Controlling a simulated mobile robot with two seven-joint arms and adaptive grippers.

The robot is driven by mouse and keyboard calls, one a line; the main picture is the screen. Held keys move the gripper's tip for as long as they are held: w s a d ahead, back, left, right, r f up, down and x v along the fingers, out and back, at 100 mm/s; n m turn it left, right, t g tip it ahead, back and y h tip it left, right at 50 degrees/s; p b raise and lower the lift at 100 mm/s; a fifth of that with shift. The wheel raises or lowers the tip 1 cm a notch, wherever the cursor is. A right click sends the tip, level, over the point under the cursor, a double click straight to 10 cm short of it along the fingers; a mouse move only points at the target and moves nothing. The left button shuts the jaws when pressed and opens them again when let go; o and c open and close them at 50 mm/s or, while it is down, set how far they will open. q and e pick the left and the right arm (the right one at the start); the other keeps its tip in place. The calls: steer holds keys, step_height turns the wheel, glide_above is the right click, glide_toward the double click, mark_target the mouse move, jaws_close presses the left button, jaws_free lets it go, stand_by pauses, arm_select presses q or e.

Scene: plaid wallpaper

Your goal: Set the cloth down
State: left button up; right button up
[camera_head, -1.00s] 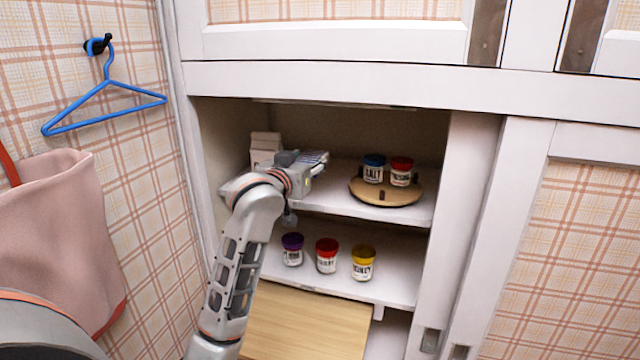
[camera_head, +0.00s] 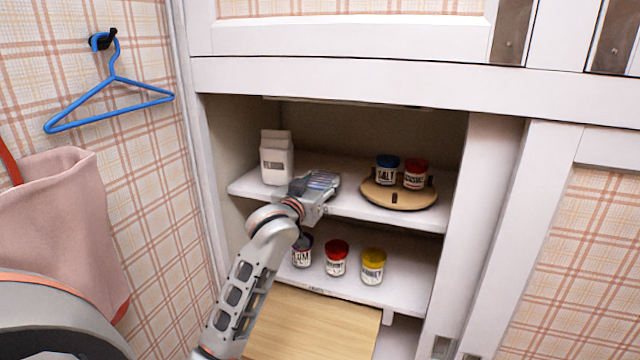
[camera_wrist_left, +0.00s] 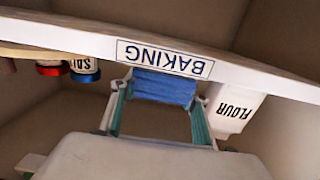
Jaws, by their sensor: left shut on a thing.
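My left gripper (camera_head: 322,184) reaches in from the lower left to the front of the upper cupboard shelf (camera_head: 350,209). It is shut on the cloth (camera_wrist_left: 163,87), a folded blue bundle between its two fingers in the left wrist view. In the head view only a small striped bluish patch of the cloth (camera_head: 323,179) shows at the fingertips. In the inverted left wrist view, the cloth lies right by the shelf edge with its BAKING label (camera_wrist_left: 165,59). I cannot tell whether it touches the shelf. My right gripper is not in view.
A white flour carton (camera_head: 277,160) stands left of the gripper. A round wooden turntable (camera_head: 398,199) with a blue-lidded jar (camera_head: 387,169) and a red-lidded jar (camera_head: 415,174) is to its right. Several jars stand on the lower shelf (camera_head: 400,285). A blue hanger (camera_head: 110,95) hangs left.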

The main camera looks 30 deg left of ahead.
arm_select(q)
steer(key=shift+f, duration=0.25)
steer(key=shift+f, duration=0.15)
steer(key=o, duration=1.1)
steer(key=shift+s+r, duration=0.1)
steer(key=shift+r, duration=0.1)
steer(key=v, duration=1.1)
steer(key=shift+s, duration=0.4)
